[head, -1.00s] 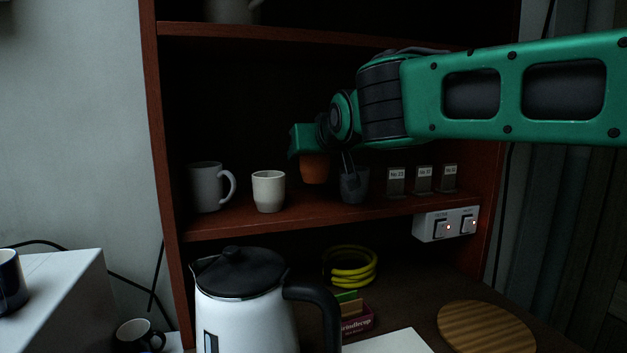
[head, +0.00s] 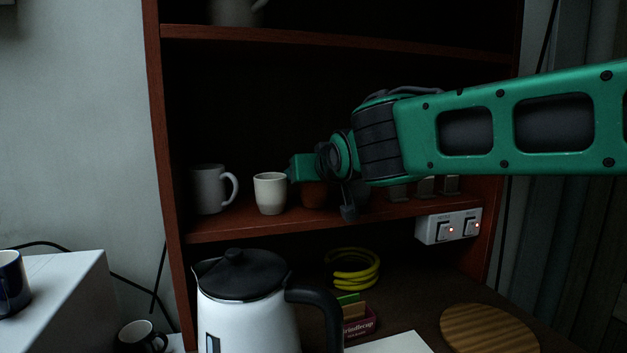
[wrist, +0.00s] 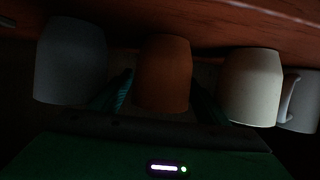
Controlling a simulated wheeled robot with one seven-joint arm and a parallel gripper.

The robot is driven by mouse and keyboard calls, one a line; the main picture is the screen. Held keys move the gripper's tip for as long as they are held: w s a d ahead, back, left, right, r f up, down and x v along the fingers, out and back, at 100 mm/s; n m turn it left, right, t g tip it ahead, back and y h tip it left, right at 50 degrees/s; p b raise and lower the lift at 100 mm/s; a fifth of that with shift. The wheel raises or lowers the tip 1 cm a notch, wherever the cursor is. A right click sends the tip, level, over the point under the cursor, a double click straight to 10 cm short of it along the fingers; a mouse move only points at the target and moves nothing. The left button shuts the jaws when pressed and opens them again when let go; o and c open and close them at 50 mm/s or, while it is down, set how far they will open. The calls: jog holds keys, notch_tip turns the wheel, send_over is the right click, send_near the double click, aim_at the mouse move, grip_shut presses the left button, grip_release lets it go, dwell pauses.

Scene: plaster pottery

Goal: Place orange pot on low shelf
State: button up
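The orange pot (head: 314,196) is upright at the low shelf (head: 250,224), between a cream cup and a dark grey pot. In the wrist view the orange pot (wrist: 163,75) stands between my two fingers, which reach its sides. My gripper (wrist: 163,92) appears shut on it. In the head view my gripper (head: 308,170) is just above the pot and hides its upper part. Its base looks at or very near the shelf board; I cannot tell whether it touches.
The cream cup (head: 270,193) is close on the left, with a grey mug (head: 208,188) beyond it. The dark grey pot (wrist: 72,62) is close on the other side, mostly hidden in the head view. Small labelled holders (head: 425,187) stand farther right. A kettle (head: 245,300) stands below.

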jog(key=v, duration=1.2)
dwell(0.3)
